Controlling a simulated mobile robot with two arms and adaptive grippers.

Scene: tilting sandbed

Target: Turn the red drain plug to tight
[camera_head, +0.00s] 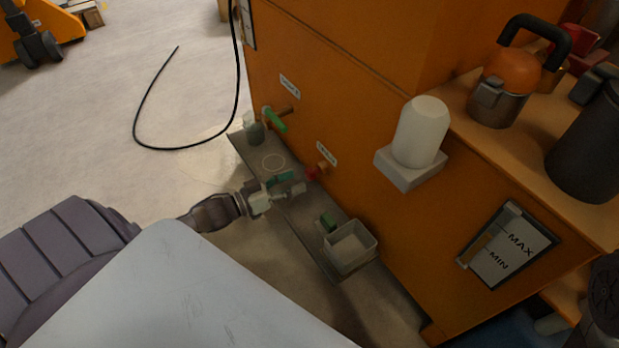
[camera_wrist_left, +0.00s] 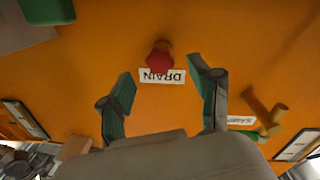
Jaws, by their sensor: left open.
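The red drain plug (camera_head: 312,173) sticks out of the orange machine side, below a small white label. In the left wrist view the plug (camera_wrist_left: 160,57) sits on a short orange stub beside the DRAIN label (camera_wrist_left: 162,76), which appears upside down. My left gripper (camera_head: 296,181) points at the plug from the left in the head view. Its two green-padded fingers (camera_wrist_left: 166,82) are spread apart in the wrist view, with the plug beyond the tips and nothing between them. The fingers look apart from the plug. My right gripper does not show.
A grey ledge (camera_head: 300,218) runs along the machine's foot, bearing a white bin (camera_head: 351,246) and a green block (camera_head: 328,221). A green-handled valve (camera_head: 275,121) is to the left. A white canister (camera_head: 421,132) and a MAX/MIN gauge (camera_head: 508,246) are to the right.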

